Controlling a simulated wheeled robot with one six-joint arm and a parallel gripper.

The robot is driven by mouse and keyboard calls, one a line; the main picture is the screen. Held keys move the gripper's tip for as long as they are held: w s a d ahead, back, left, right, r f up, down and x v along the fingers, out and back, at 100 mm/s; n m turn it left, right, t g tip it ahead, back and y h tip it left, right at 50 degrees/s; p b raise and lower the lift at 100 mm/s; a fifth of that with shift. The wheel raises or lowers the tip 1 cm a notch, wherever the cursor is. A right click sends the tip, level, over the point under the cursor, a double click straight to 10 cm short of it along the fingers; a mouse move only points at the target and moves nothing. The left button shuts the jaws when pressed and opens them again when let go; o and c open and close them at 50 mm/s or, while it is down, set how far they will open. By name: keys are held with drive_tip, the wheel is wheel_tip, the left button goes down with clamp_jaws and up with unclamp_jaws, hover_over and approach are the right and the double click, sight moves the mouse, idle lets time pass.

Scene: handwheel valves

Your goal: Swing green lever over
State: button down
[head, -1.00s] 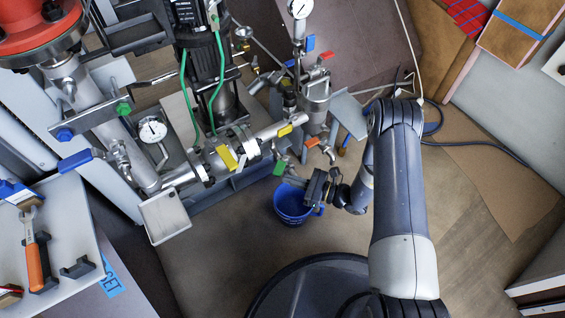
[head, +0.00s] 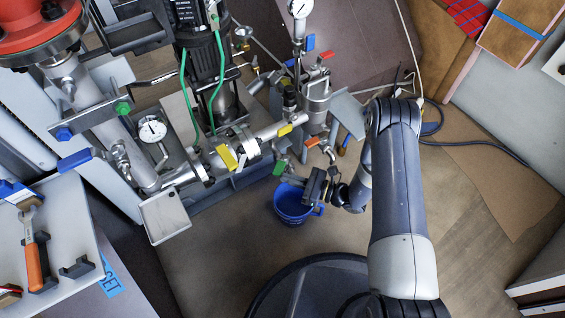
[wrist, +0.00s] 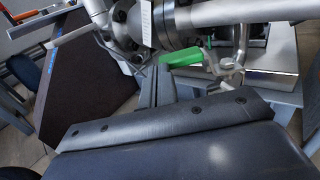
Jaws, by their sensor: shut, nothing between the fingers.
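The green lever (head: 280,167) hangs from a small valve on the pipework, above the blue bucket (head: 293,204). In the wrist view the green lever (wrist: 183,57) lies just beyond and to the right of my fingertips, with a metal fitting at its right end. My gripper (head: 287,180) reaches in from the right, close below the lever. In the wrist view my gripper (wrist: 157,78) has its fingers together with nothing between them. I cannot tell whether the fingers touch the lever.
A gauge (head: 152,129) stands left of the pump. A bench with tools (head: 75,235) is at lower left.

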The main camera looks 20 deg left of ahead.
drive_tip(key=shift+w+a+b, duration=0.2)
drive_tip(key=shift+a+b, duration=0.05)
drive_tip(key=shift+a, duration=0.4)
drive_tip(key=shift+w+a+b, duration=0.2)
drive_tip(key=shift+a, duration=0.5)
drive_tip(key=shift+w+a+b, duration=0.2)
drive_tip(key=shift+a+b, duration=0.05)
drive_tip(key=shift+a, duration=0.4)
drive_tip(key=shift+d, duration=0.15)
drive_tip(key=d, duration=0.3)
drive_tip(key=shift+s+d, duration=0.15)
drive_tip(key=shift+d, duration=0.25)
drive_tip(key=shift+d, duration=0.1)
drive_tip(key=p, duration=0.2)
approach(280, 172)
drive_tip(key=d, duration=0.4)
drive_tip(key=shift+s+d+f, duration=0.15)
drive_tip(key=shift+d+f, duration=0.1)
drive_tip(key=shift+f, duration=0.05)
drive_tip(key=shift+a, duration=0.15)
